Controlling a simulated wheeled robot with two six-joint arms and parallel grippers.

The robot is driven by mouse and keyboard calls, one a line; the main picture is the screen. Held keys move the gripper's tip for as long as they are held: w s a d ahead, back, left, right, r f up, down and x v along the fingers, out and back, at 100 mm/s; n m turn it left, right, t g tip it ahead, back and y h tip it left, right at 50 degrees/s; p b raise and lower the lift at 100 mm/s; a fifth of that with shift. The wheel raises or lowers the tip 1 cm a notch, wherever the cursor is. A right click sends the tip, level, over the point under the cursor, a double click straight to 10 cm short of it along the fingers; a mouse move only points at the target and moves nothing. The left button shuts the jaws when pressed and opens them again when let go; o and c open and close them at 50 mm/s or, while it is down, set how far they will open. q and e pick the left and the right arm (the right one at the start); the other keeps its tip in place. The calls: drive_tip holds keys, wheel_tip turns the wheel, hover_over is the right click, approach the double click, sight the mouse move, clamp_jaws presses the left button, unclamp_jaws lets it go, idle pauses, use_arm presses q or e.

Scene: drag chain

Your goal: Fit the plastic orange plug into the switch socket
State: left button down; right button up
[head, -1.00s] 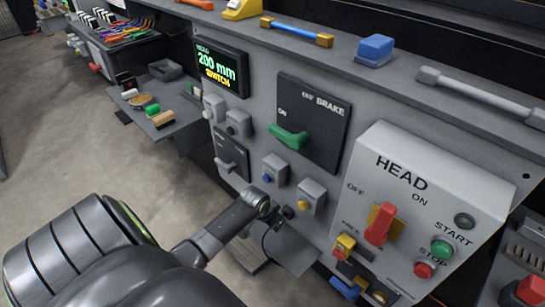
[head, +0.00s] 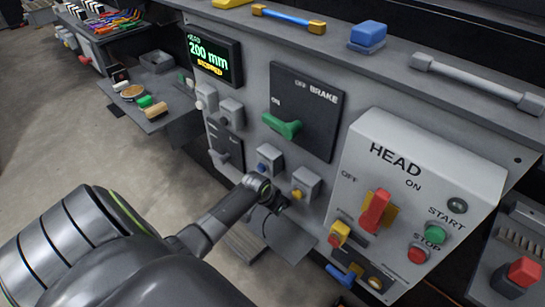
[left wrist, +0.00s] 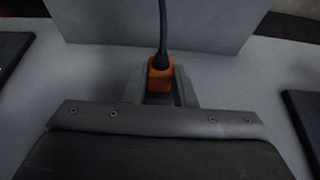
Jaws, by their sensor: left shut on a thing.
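The orange plug (left wrist: 160,75) shows in the left wrist view with a black cable rising from its top. It sits between the grey fingers of my left gripper (left wrist: 159,92), which are shut on it. In the head view my left gripper (head: 272,204) is low at the grey panel, just below the small blue and yellow controls. The plug is not distinct in the head view. The switch socket cannot be made out behind my gripper, and I cannot tell whether the plug is in it. My right gripper is not in view.
Close above my gripper are the small grey boxes with a blue control (head: 268,160) and a yellow control (head: 303,187). A green brake lever (head: 283,126) and the white HEAD box (head: 420,190) stand farther up and right. A grey plate (head: 290,240) juts out below.

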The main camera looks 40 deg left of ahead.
use_arm(q)
drive_tip(key=c, duration=1.1)
unclamp_jaws()
drive_tip(key=shift+w, duration=0.15)
drive_tip(key=p+v, duration=0.2)
drive_tip(key=v, duration=1.5)
drive_tip(key=shift+r, duration=0.25)
